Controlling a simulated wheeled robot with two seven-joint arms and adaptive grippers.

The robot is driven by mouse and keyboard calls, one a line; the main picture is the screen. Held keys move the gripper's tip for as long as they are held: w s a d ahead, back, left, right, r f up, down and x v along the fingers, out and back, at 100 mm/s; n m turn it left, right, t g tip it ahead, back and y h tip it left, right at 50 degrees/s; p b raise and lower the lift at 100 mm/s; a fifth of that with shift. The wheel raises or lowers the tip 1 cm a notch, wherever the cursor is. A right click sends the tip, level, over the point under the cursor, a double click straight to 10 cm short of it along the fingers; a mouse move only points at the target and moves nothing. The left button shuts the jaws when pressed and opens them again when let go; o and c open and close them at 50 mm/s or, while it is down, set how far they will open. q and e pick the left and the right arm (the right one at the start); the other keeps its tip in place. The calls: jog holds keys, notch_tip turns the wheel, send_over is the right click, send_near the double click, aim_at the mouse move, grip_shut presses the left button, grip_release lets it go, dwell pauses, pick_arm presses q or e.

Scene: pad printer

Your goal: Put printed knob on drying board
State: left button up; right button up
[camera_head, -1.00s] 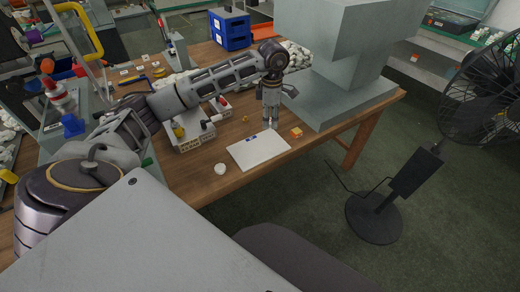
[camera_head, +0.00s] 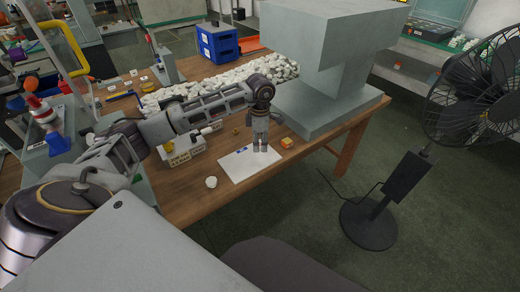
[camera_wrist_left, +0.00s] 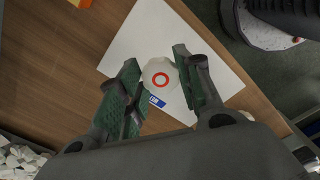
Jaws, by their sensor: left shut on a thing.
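The white knob with a red ring printed on it (camera_wrist_left: 160,78) is between the fingers of my left gripper (camera_wrist_left: 158,66) in the left wrist view. The gripper is shut on it. The white drying board (camera_wrist_left: 150,32) lies below the knob in that view, with a small blue-and-white label. In the head view the board (camera_head: 238,174) lies on the table, and my left gripper (camera_head: 261,148) points down over its far right part. The fingers hide the knob there. Whether the knob touches the board I cannot tell. My right gripper is not in view.
A white knob (camera_head: 211,182) lies on the table left of the board. An orange block (camera_head: 287,143) lies right of it. The grey machine (camera_head: 330,100) stands behind, with a heap of white pieces (camera_head: 225,80) to its left. A fan (camera_head: 470,100) stands beside the table.

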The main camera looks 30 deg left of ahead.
aim_at(260, 144)
pick_arm(q)
jog(key=shift+f, duration=1.85)
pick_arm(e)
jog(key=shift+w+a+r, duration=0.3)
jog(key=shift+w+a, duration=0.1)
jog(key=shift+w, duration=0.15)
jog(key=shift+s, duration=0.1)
pick_arm(q)
jog(key=shift+f, duration=0.1)
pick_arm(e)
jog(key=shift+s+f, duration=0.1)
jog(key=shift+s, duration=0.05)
pick_arm(q)
jog(key=o, duration=0.8)
jog(key=shift+c, duration=0.2)
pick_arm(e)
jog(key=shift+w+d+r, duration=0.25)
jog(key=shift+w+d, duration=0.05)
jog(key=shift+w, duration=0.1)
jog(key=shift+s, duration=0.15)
